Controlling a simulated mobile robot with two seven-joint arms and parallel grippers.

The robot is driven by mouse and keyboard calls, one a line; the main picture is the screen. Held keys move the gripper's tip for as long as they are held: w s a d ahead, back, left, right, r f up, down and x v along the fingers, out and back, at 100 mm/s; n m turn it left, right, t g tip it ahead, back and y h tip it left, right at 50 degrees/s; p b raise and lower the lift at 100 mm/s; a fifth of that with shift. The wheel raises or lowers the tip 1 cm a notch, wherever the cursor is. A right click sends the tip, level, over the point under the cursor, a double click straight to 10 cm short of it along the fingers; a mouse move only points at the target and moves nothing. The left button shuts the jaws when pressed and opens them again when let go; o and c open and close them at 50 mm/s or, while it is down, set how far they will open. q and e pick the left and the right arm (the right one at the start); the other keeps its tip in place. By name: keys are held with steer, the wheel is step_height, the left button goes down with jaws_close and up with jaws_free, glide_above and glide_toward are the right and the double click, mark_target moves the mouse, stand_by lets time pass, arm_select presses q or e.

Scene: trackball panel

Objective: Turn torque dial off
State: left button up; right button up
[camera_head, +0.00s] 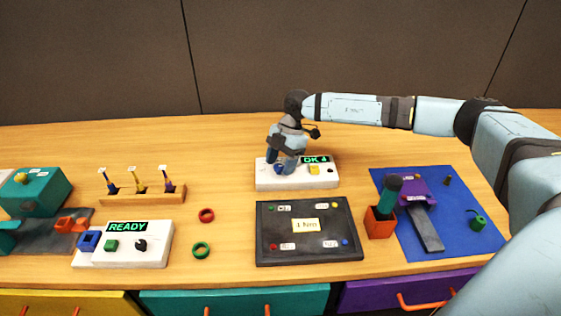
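A white box (298,181) with a green-lettered display (316,160) stands at the middle of the table. A yellow button (314,170) and a small dark round part (333,171) show on its top. My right gripper (281,168) points down over the left part of this box, close to its top. It hides what lies there; only a bit of blue shows by the fingers. I cannot tell if the fingers are open, or touch a dial. Another white box (151,255) at the left reads READY and has a black knob (141,245) and a green button (111,245). My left gripper is not in view.
A dark tray (309,255) with a yellow label lies in front of the middle box. An orange holder (379,224) and a blue mat (460,220) with a purple device are at the right. Red and green rings lie left of the tray. A wooden rack (142,198) stands behind them.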

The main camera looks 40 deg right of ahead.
steer(key=c, duration=0.9)
steer(key=shift+o, duration=0.2)
